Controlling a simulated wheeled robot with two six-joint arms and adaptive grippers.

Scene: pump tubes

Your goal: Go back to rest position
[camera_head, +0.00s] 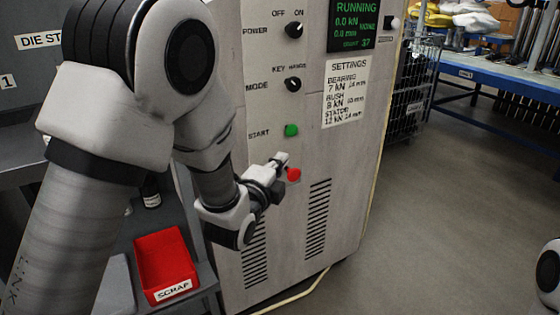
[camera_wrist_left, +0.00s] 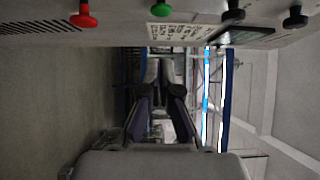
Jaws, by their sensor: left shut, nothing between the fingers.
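My left gripper (camera_head: 279,163) is in front of the grey control cabinet (camera_head: 345,190), just up and left of the red button (camera_head: 293,174). Its fingers are shut with nothing between them. In the left wrist view my left gripper (camera_wrist_left: 158,88) points past the cabinet face, and the red button (camera_wrist_left: 83,18) and green start button (camera_wrist_left: 161,9) lie along the top of that sideways picture. The green start button also shows in the head view (camera_head: 291,130). The cabinet display (camera_head: 357,24) reads RUNNING. My right gripper is out of view.
A red scrap bin (camera_head: 165,264) sits on a grey shelf below my left arm. A yellow cable (camera_head: 300,294) runs along the floor by the cabinet. A blue workbench (camera_head: 500,80) and a dark wire cage (camera_head: 412,95) stand behind. The floor (camera_head: 440,220) at the right is clear.

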